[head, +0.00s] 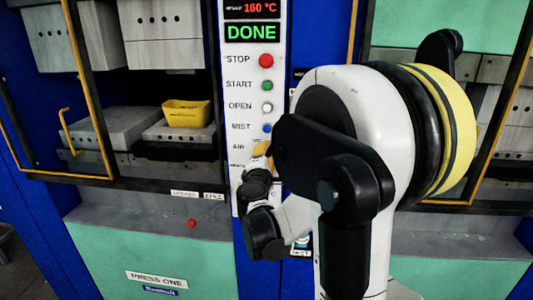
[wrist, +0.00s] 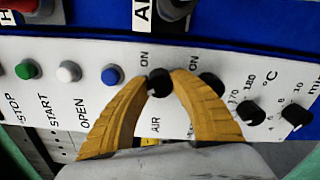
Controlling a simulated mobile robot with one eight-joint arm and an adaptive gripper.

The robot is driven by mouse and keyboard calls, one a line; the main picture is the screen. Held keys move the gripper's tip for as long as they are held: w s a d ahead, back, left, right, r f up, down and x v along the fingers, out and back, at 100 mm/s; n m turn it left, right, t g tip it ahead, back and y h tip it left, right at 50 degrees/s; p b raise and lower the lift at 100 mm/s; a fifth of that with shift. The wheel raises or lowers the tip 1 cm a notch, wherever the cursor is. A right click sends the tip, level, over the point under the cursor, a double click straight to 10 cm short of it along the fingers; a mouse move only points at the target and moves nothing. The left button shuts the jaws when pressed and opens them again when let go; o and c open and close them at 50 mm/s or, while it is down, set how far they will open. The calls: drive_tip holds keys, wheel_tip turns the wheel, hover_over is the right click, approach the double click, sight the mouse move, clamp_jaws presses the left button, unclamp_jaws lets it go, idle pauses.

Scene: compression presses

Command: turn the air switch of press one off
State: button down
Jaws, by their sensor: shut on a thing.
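The control panel of press one (head: 240,118) is white, with the label AIR low on it. The air switch is hidden behind my arm and gripper in the head view. In the wrist view the air switch (wrist: 159,84) is a small black knob between the labels ON and AIR. My gripper (wrist: 165,77) has its yellow fingers shut on this knob, one tip on each side. In the head view a yellow finger of my gripper (head: 260,158) shows against the panel. I cannot tell which way the knob points.
A second black knob (wrist: 211,86) sits close beside the right finger. Further right are two dials (wrist: 250,111). Left are the blue (wrist: 110,75), white and green buttons. A red STOP button (head: 266,61) sits higher up. A yellow part (head: 186,113) lies in the press.

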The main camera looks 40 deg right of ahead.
drive_tip(key=c, duration=1.1)
unclamp_jaws()
drive_tip(key=v, duration=1.2)
drive_tip(key=s+a+f+m+g+y, duration=0.1)
drive_tip(key=s+a+f+m+y, duration=0.2)
drive_tip(key=a, duration=0.5)
drive_tip(key=s+a+f+m+g+y+b, duration=0.1)
drive_tip(key=s+a+f+m+y, duration=0.3)
drive_tip(key=a, duration=0.4)
drive_tip(key=s+a+f+m+g+y+b, duration=0.1)
drive_tip(key=s+a+f+m+y, duration=0.3)
drive_tip(key=a, duration=0.5)
drive_tip(key=shift+s+a+f+g+y, duration=0.1)
drive_tip(key=shift+s+f+g+y, duration=0.3)
drive_tip(key=shift+y, duration=0.25)
drive_tip(key=shift+s+f+g+y, duration=0.15)
drive_tip(key=shift+f+g+y, duration=0.15)
drive_tip(key=shift+g+y, duration=0.3)
